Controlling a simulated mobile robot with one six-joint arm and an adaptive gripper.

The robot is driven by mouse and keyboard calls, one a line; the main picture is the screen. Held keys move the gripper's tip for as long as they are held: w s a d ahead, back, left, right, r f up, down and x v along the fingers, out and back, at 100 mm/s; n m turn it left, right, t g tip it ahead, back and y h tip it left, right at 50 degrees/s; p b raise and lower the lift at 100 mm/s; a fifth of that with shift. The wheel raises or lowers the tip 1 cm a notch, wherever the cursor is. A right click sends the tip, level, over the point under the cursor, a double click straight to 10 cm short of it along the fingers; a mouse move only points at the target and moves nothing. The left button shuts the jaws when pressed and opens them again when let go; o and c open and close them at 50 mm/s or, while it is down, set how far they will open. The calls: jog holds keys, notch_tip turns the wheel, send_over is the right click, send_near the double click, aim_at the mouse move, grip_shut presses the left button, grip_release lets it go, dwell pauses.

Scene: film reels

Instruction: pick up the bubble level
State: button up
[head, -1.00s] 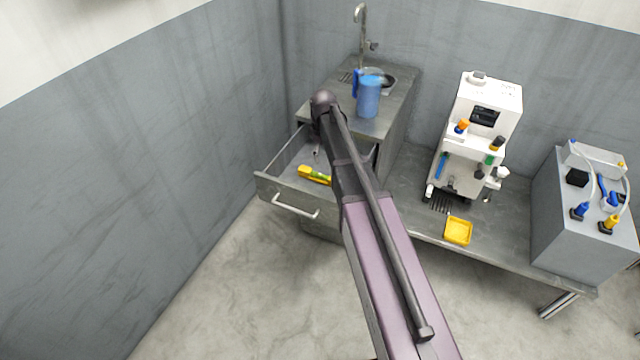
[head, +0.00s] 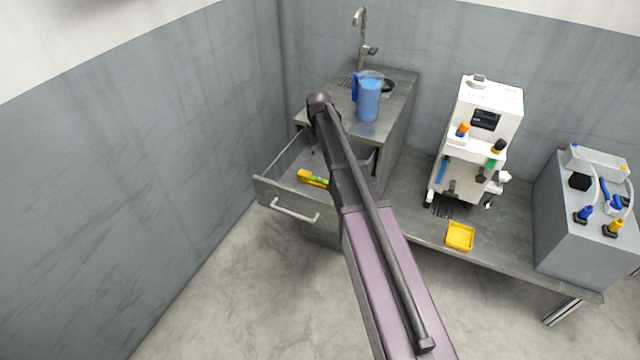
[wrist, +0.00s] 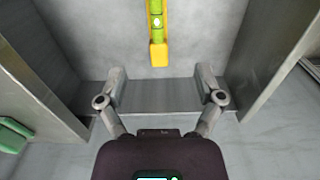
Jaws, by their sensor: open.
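The bubble level (head: 313,178) is yellow with a green vial and lies in the open drawer (head: 286,213), partly hidden behind my arm in the head view. In the wrist view the level (wrist: 158,30) shows at the top middle, running lengthwise away from my gripper, its near end on the drawer floor. My gripper (wrist: 161,75) is open and empty, its two fingers spread wide on either side of the level's line. The level's near end lies just beyond the fingertips, apart from them. In the head view my arm hides the gripper.
The drawer walls rise on both sides, with the handle (head: 295,209) at the front. A blue pitcher (head: 367,99) stands on the sink counter above. A white machine (head: 478,135), a yellow tray (head: 459,236) and a grey box (head: 580,225) stand to the right.

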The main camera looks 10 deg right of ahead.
aim_at(320, 178)
jog(key=shift+f+b, duration=3.65)
jog(key=shift+f, duration=0.25)
jog(key=shift+w+d+f+b, duration=0.1)
jog(key=shift+w+f+b, duration=0.05)
jog(key=shift+f+b, duration=2.45)
grip_shut()
